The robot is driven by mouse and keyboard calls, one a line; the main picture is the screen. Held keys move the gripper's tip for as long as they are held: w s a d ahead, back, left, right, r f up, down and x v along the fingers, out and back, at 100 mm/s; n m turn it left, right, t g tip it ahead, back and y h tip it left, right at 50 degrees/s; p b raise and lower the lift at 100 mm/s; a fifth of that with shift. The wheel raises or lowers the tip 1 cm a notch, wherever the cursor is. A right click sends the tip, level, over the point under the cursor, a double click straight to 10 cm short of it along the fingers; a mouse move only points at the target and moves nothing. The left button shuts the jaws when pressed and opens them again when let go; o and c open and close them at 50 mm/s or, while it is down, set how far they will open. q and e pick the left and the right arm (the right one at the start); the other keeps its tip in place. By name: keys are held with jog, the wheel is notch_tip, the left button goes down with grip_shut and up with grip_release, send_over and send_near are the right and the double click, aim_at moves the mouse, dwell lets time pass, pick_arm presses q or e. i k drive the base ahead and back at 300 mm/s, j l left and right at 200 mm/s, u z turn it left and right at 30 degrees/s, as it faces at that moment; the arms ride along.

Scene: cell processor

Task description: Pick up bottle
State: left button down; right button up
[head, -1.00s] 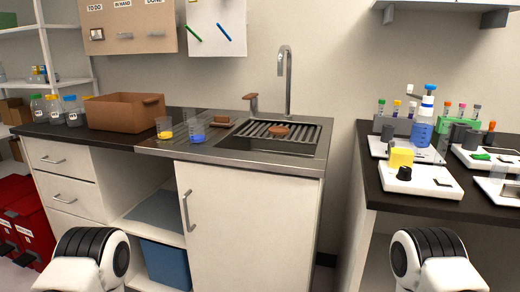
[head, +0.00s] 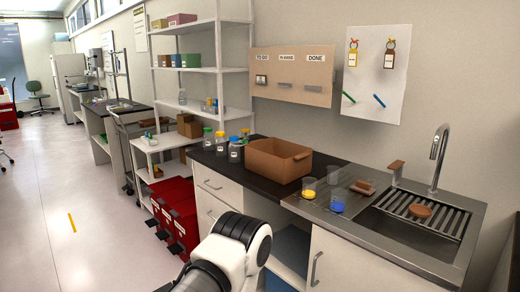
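Several clear glass bottles with coloured caps stand upright together on the black counter, left of the brown box. Which one the task means cannot be told. A white and black part of my arm shows at the bottom, in front of the drawers. Neither gripper is in view.
The open brown box (head: 278,162) stands right beside the bottles. Beakers with yellow liquid (head: 309,188) and blue liquid (head: 337,201) stand near the sink (head: 415,225). White shelves (head: 205,65) and red bins (head: 175,215) are to the left. The floor (head: 60,190) at left is open.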

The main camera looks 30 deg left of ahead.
aim_at(234, 148)
jog(key=i+j+z, duration=0.15)
jog(key=j, duration=0.4)
jog(key=i+j+z, duration=0.1)
jog(key=j, duration=0.5)
jog(key=i+j+z, duration=0.15)
jog(key=j, duration=0.45)
jog(key=i+j+z, duration=0.1)
jog(key=j, duration=0.5)
jog(key=i+j+z, duration=0.15)
jog(key=j, duration=0.45)
